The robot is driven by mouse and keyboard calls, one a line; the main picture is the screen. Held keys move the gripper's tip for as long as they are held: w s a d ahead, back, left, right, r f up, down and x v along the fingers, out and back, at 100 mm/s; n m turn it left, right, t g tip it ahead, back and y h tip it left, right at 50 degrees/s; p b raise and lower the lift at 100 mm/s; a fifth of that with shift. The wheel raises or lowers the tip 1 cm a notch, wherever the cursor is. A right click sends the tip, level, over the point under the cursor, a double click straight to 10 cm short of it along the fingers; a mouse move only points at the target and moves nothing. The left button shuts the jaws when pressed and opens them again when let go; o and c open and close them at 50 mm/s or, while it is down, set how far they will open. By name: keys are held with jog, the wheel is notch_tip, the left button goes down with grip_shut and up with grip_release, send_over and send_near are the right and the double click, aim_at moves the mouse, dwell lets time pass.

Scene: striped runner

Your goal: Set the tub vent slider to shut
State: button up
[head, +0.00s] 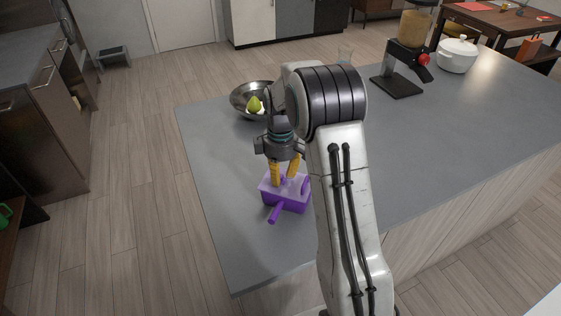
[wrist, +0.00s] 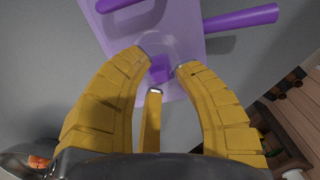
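The purple tub (head: 284,203) sits on the near left part of the grey counter, with a paler purple lid and rod-like handles. My gripper (head: 284,184) points down over the lid, its yellow fingers close to the top. In the wrist view the pale lid (wrist: 180,25) fills the upper middle. A small darker purple piece (wrist: 160,70), which looks like the vent slider, lies between the yellow fingertips of my gripper (wrist: 163,68). The fingers are spread, with a gap to this piece. Which end of its travel the slider is at cannot be told.
A metal bowl (head: 240,93) with a green pear (head: 254,104) stands behind the tub. A blender-like dispenser (head: 402,80) and a white pot (head: 457,56) stand at the back right. The counter (head: 450,130) is clear to the right.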

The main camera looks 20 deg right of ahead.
notch_tip(320, 180, up, 12)
jog(key=shift+f, duration=0.2)
dwell(0.4)
dwell(0.5)
